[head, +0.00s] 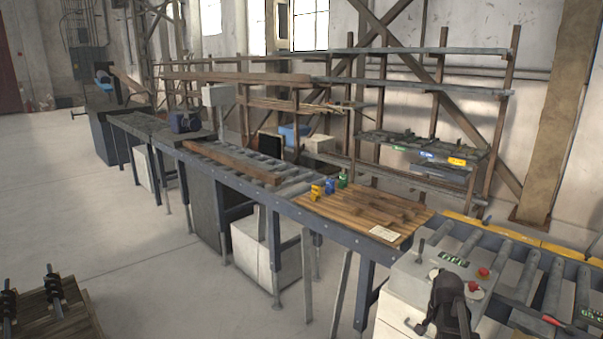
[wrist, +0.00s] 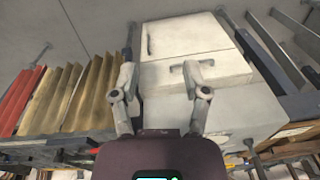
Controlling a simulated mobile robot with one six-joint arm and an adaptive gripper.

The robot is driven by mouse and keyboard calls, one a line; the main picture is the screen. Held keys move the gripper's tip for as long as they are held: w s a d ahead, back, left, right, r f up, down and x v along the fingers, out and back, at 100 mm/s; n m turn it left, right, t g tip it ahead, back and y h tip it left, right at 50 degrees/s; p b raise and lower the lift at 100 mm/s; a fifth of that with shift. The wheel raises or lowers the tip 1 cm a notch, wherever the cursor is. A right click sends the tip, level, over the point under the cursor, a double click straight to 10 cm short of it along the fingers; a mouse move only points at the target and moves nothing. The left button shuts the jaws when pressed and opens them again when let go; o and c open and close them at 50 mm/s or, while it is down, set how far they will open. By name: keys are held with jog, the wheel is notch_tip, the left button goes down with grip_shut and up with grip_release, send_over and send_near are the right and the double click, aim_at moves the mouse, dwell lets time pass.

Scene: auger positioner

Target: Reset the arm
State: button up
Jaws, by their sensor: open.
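My gripper (wrist: 161,78) shows in the wrist view with its two grey fingers spread apart. Nothing is between the fingers. Behind them is a white cabinet (wrist: 195,42) with dark handle slots. I cannot tell whether the fingers touch it, but they appear clear of it. In the head view a dark shape with small grey parts, which looks like my wrist and gripper, stands at the lower right in front of the white control cabinet (head: 400,290). The rest of my arm is out of view there.
A long roller conveyor (head: 290,185) runs from the far left to the lower right. Racks (head: 430,90) stand behind. A dark wooden stand (head: 52,310) is at the lower left. The floor (head: 120,240) between is clear.

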jog(key=s+a+f+n+b, duration=0.1)
jog(key=s+a+n, duration=0.3)
jog(key=a, duration=0.7)
jog(key=s+a+f+n+b, duration=0.2)
jog(key=a+n, duration=0.4)
jog(key=a, duration=0.5)
jog(key=shift+s+f+n+g, duration=0.3)
jog(key=shift+s+f+g, duration=0.15)
jog(key=shift+s, duration=0.7)
